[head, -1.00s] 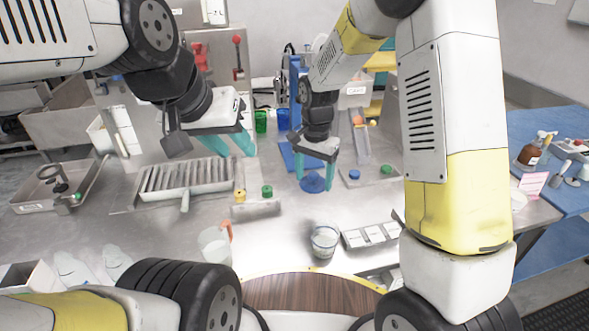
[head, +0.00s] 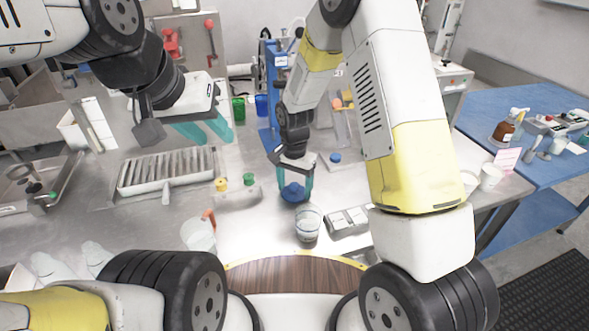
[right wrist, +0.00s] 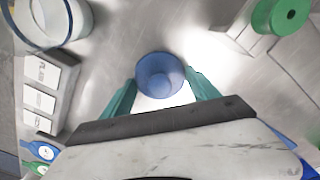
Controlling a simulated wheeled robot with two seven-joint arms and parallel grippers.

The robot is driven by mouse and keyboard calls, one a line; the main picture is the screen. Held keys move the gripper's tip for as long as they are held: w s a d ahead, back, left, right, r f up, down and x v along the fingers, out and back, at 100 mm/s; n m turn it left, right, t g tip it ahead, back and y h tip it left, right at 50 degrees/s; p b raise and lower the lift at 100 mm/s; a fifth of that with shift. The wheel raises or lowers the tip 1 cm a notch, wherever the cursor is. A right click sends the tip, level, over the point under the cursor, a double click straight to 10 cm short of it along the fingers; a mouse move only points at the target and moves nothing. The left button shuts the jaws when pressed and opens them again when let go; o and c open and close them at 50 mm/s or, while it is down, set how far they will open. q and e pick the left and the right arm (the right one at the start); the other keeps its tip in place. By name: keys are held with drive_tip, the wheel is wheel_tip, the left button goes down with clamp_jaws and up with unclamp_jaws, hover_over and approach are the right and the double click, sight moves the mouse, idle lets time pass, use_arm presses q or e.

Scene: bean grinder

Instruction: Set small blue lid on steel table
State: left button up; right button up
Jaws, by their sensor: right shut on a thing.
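The small blue lid (head: 293,193) is between the teal fingertips of my right gripper (head: 295,186), over the steel table (head: 262,210) behind the glass jar. In the right wrist view the round blue lid (right wrist: 160,74) sits between the two fingers of my right gripper (right wrist: 163,82), which is shut on it. I cannot tell whether the lid touches the steel. My left gripper (head: 206,132) hangs at the upper left, empty, with its teal fingers apart.
A glass jar (head: 307,224) stands just in front of the lid, with a white sectioned tray (head: 347,221) to its right. A small block with a green knob (head: 249,179) and a yellow knob (head: 221,184) is to the left. A slatted tray (head: 168,172) lies further left.

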sight(294, 185)
drive_tip(key=shift+f, duration=0.15)
drive_tip(key=o, duration=1.3)
wheel_tip(294, 185, up, 12)
drive_tip(key=s+d+r+n+t+y, duration=0.1)
drive_tip(key=s+d+r, duration=0.25)
drive_tip(key=r, duration=0.35)
drive_tip(key=s+d+r+n+t+y, duration=0.1)
drive_tip(key=s+d+r, duration=0.25)
drive_tip(key=r, duration=0.25)
drive_tip(key=s+d+r+n+t, duration=0.2)
drive_tip(key=s+d+r, duration=0.1)
drive_tip(key=s, duration=0.3)
drive_tip(key=s+d+r+n+t, duration=0.2)
drive_tip(key=s+d+r, duration=0.1)
drive_tip(key=s, duration=0.4)
drive_tip(key=shift+d+r, duration=0.3)
drive_tip(key=shift+d, duration=0.3)
